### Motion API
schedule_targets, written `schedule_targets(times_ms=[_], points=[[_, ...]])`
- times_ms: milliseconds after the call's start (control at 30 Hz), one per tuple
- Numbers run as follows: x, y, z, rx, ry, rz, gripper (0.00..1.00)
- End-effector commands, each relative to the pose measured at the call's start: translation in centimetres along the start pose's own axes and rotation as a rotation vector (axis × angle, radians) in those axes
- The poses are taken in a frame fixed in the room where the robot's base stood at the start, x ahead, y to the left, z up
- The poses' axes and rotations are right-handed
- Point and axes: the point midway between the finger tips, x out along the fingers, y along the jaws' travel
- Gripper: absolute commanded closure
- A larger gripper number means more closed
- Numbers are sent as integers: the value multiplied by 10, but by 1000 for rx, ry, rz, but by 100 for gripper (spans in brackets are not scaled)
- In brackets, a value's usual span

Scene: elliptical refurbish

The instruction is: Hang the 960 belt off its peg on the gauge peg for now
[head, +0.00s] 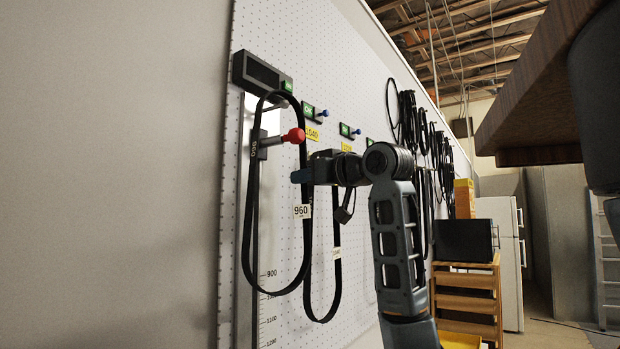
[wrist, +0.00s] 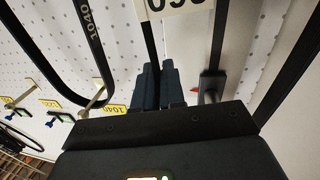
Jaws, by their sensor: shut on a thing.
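The 960 belt is a long black loop (head: 307,245) with a white tag reading 960 (head: 301,211). My gripper (head: 303,176) is shut on its right strand, just above the tag. In the wrist view my fingers (wrist: 158,84) are closed together on a dark strand, with part of the upside-down tag (wrist: 178,6) beyond them. The gauge peg, with a red tip (head: 294,136), appears inside the upper part of the loop in the head view. The loop's top stands above the peg, apart from it. Whether the peg truly passes through the loop is unclear.
A black display box (head: 260,72) sits above the gauge peg, with a length scale (head: 268,300) below. A second belt (head: 335,300), marked 1040 in the wrist view (wrist: 88,40), hangs close behind.

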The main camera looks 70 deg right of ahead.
Motion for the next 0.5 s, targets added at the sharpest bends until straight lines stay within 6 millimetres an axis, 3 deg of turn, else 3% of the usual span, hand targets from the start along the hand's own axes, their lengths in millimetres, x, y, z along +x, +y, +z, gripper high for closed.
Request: schedule_targets(times_ms=[500], points=[[24,-5,12,1,-2,-1,100]])
